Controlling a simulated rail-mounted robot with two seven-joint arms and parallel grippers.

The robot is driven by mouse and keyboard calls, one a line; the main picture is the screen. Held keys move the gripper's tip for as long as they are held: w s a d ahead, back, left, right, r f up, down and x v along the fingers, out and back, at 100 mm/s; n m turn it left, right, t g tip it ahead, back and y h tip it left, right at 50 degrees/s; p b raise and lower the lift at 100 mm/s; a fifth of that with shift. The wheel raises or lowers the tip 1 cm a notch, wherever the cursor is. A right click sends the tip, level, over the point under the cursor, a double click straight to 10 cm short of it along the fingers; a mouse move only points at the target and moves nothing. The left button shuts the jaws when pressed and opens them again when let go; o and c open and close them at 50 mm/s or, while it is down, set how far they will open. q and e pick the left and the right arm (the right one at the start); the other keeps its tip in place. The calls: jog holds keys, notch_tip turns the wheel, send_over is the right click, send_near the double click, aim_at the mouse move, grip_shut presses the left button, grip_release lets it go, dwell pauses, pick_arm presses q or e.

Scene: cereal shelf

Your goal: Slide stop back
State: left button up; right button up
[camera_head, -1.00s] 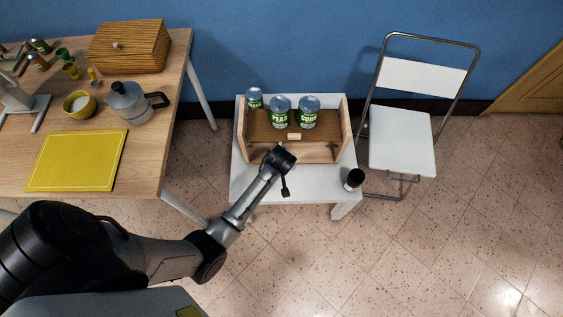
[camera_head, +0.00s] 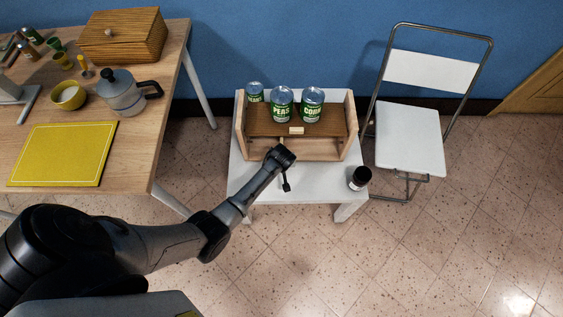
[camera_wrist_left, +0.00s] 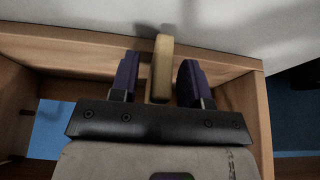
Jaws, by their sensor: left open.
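The wooden cereal shelf (camera_head: 241,130) stands on a small white table. A brown board (camera_head: 265,127) lies inside it with a small pale block (camera_head: 297,131) at its front edge. Whether this piece is the stop is unclear. My right gripper is not in view.
A dark jar (camera_head: 359,179) stands at the white table's (camera_head: 250,185) right front corner. A white folding chair (camera_head: 411,140) is to the right.

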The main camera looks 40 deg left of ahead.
pick_arm(q)
jog(key=shift+f, duration=0.2)
jog(key=shift+a, duration=0.1)
grip_shut()
dwell(0.5)
